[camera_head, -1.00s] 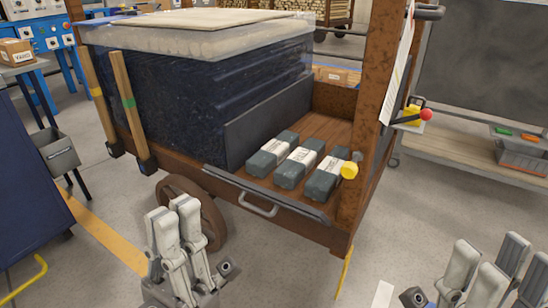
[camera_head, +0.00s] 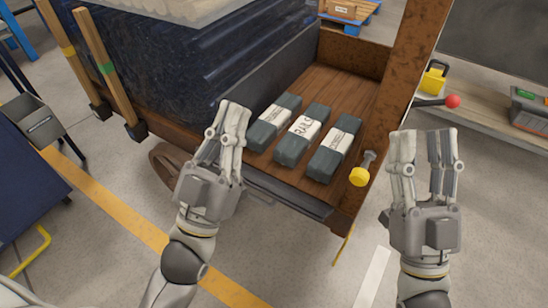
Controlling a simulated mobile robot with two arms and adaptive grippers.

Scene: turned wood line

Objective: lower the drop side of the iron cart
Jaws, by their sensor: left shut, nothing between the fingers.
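The rust-brown iron cart (camera_head: 393,105) stands ahead with its plank floor facing me. Its drop side shows as a dark strip (camera_head: 292,198) along the front edge; I cannot tell its exact angle. The strip's handle is mostly hidden behind my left gripper. A yellow-knobbed pin (camera_head: 359,177) sits at the foot of the right corner post. My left gripper (camera_head: 235,107) is shut and empty, over the front edge in the picture. My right gripper (camera_head: 424,137) is open and empty, right of the post and pin.
Several grey labelled blocks (camera_head: 306,135) lie on the cart floor behind the strip. A dark wrapped load (camera_head: 185,65) fills the left. A red-ball lever (camera_head: 452,101) sticks out right of the post. Two wooden stakes (camera_head: 101,65) stand at the cart's left.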

